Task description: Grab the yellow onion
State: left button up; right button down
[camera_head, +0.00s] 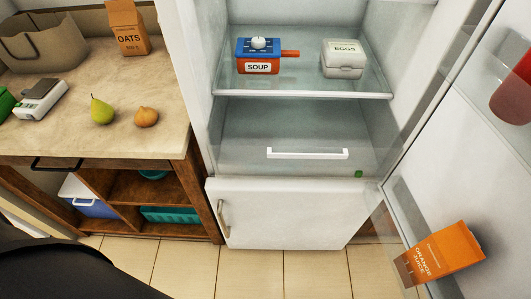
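The yellow onion (146,117) is small, round and golden-brown. It lies on the counter (60,138) at the left, near the counter's front right part, just right of a green pear (102,109). Nothing covers it. A dark shape at the bottom left looks like part of my own body. Neither gripper shows in the head view.
An oats carton (128,30), a bag (45,42) and a white scale (40,100) stand on the counter. Right of it is an open fridge (280,210) holding a soup pot (258,56) and an egg box (343,60). Its open door carries an orange juice carton (440,255).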

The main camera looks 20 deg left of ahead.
aim_at(145, 117)
jog(key=j+u, duration=0.15)
jog(key=u, duration=1.45)
jog(key=k+j, duration=0.05)
jog(key=j, duration=0.05)
